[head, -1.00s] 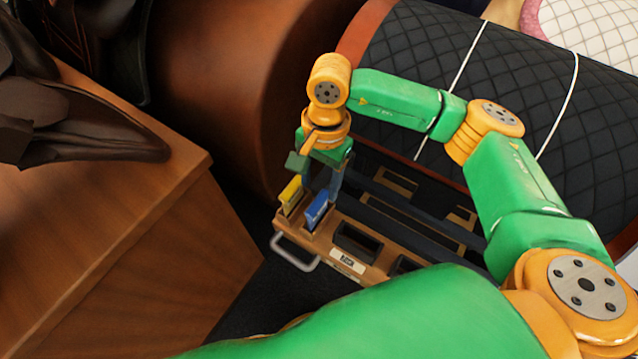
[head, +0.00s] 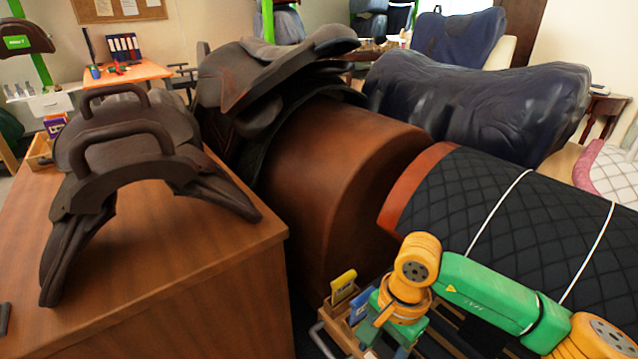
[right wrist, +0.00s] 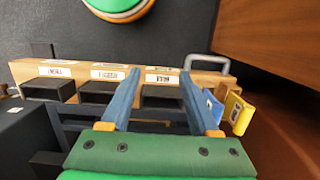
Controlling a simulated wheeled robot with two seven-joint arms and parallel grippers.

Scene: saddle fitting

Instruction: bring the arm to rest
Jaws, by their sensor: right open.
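My right gripper (right wrist: 160,72) is open, with nothing between its two blue fingers in the right wrist view. It hangs over or close to a wooden rack with labelled dark slots (right wrist: 110,74). In the head view my right arm comes in from the lower right, and the fingers are partly cut off by the bottom edge. A yellow block-like piece (head: 343,286) and a blue one (head: 362,306) stand in the rack's left end. In the right wrist view the yellow piece (right wrist: 238,113) and the blue one (right wrist: 209,105) are beside the right finger, outside the jaws. My left gripper is out of view.
A wooden bench (head: 190,275) with a dark saddle tree (head: 120,150) stands left. A brown horse-back form (head: 330,170) carries a saddle (head: 270,75). A black quilted form (head: 490,200) lies close behind my right arm. The rack has a metal handle (right wrist: 208,62).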

